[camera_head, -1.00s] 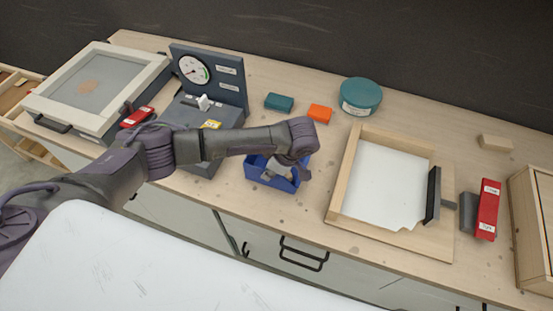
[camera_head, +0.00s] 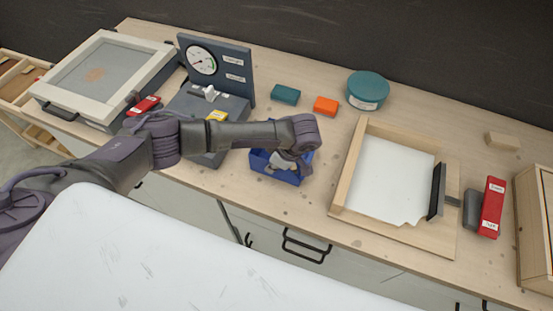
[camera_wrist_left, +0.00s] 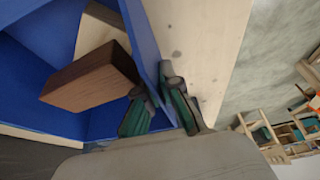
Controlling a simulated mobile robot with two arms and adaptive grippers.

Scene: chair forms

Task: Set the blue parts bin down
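The blue parts bin (camera_head: 285,178) is at the front edge of the bench, partly hidden under my left wrist. In the left wrist view the bin (camera_wrist_left: 28,70) fills the left side, with a dark brown block (camera_wrist_left: 92,80) and a paler block (camera_wrist_left: 101,28) inside. My left gripper (camera_wrist_left: 160,105) has one finger inside the bin and one outside, closed on its side wall; it points down at the bin in the head view (camera_head: 298,172). Whether the bin's base touches the bench cannot be told. My right gripper is not in view.
A wooden tray frame (camera_head: 345,170) stands right of the bin, with bare bench between. A grey gauge station (camera_head: 218,75) is to the left. A teal block (camera_head: 285,94), an orange block (camera_head: 326,106) and a round teal tin (camera_head: 368,90) lie behind.

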